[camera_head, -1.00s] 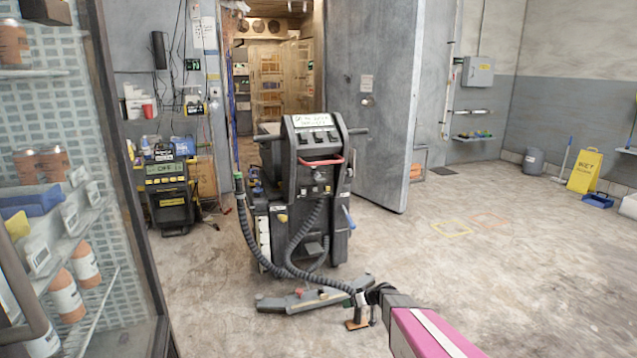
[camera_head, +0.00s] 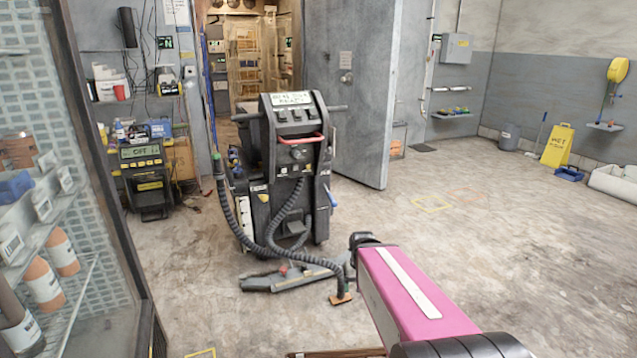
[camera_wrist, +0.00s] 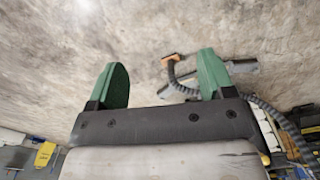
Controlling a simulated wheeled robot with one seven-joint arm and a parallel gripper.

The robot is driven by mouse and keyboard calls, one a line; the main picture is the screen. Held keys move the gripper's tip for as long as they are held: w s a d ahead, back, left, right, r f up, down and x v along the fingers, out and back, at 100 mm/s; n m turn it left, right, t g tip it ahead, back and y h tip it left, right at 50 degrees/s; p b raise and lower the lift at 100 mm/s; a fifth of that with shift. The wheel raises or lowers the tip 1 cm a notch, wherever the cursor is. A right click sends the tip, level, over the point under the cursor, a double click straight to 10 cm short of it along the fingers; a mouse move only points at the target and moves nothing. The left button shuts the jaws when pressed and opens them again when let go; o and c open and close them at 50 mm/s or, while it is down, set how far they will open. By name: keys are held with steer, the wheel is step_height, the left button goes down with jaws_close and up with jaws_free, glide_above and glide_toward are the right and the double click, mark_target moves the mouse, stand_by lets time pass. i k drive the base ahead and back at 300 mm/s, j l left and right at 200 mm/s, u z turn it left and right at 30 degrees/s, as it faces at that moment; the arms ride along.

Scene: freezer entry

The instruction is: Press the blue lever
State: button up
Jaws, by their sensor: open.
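A blue lever (camera_head: 332,198) sticks out on the right side of the black floor-cleaning machine (camera_head: 290,170), at about mid height in the head view. The machine stands on the concrete floor in front of the open doorway. In the wrist view my gripper (camera_wrist: 160,82) is open, its two green fingers apart with nothing between them. The machine's hose (camera_wrist: 270,110) and squeegee bar show beyond the right finger. The blue lever is not clear in the wrist view. In the head view my pink arm crosses the lower right, and the gripper itself is not clear there.
A glass-fronted shelf (camera_head: 40,230) with bottles stands close on the left. A grey door (camera_head: 350,90) stands open behind the machine. A yellow wet-floor sign (camera_head: 557,146) stands at the right. The floor right of the machine is clear.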

mark_target(333, 204)
steer(key=i+l, duration=0.15)
steer(key=l, duration=0.25)
steer(key=i+l, duration=0.2)
steer(key=l, duration=0.2)
steer(key=i+l, duration=0.15)
steer(key=l, duration=0.25)
steer(key=i+l+u, duration=0.1)
steer(key=l, duration=0.3)
steer(key=i+l, duration=0.25)
steer(key=l, duration=0.2)
steer(key=i+l, duration=0.15)
steer(key=l, duration=0.25)
steer(key=i+l, duration=0.15)
steer(key=l, duration=0.25)
steer(key=i+l+u, duration=0.1)
steer(key=l, duration=0.35)
steer(key=i, duration=0.1)
